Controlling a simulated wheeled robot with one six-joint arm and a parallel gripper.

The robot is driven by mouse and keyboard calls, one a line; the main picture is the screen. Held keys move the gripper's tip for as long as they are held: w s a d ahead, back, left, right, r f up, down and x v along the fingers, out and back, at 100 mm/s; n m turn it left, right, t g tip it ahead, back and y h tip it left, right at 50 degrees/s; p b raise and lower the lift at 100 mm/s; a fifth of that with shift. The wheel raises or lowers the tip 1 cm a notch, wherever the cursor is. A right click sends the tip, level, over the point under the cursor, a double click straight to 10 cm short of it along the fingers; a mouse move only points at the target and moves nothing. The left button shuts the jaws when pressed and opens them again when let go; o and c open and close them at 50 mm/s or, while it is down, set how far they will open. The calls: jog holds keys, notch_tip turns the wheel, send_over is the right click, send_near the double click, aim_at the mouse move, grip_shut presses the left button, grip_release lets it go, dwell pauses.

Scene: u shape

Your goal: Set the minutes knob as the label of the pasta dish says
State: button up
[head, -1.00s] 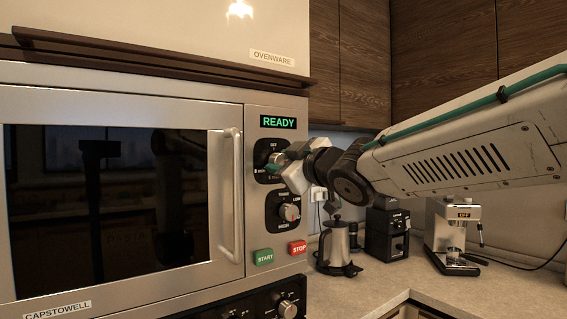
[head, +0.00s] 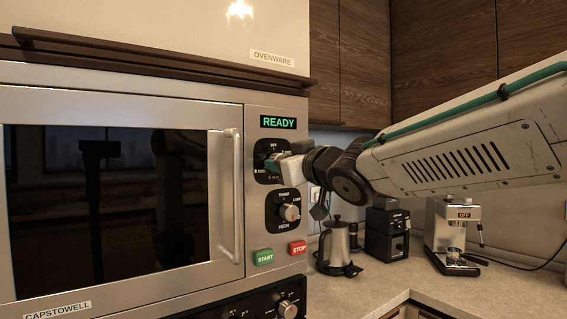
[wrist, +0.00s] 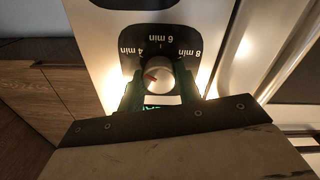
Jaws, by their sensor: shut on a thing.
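The minutes knob (wrist: 160,87) is a round silver dial on a black plate in the wrist view. Its plate reads 4 min, 6 min and 8 min. The knob's red mark points up and left in that view, toward the 4 min side. My gripper (wrist: 158,92) has its dark green fingers on either side of the knob and is shut on it. In the head view my gripper (head: 273,161) is at the upper dial plate of the microwave (head: 226,105) and hides most of that knob. The pasta dish and its label are not in view.
A power knob (head: 289,213) sits just below. The green START button (head: 263,257) and red STOP button (head: 297,248) are lower down. The door handle (head: 231,195) stands out left of the dials. A kettle (head: 336,245), grinder (head: 386,235) and coffee machine (head: 450,235) stand on the counter.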

jog(key=shift+f, duration=0.1)
jog(key=o, duration=1)
jog(key=v, duration=0.7)
jog(key=shift+s+d, duration=0.25)
jog(key=shift+s, duration=0.05)
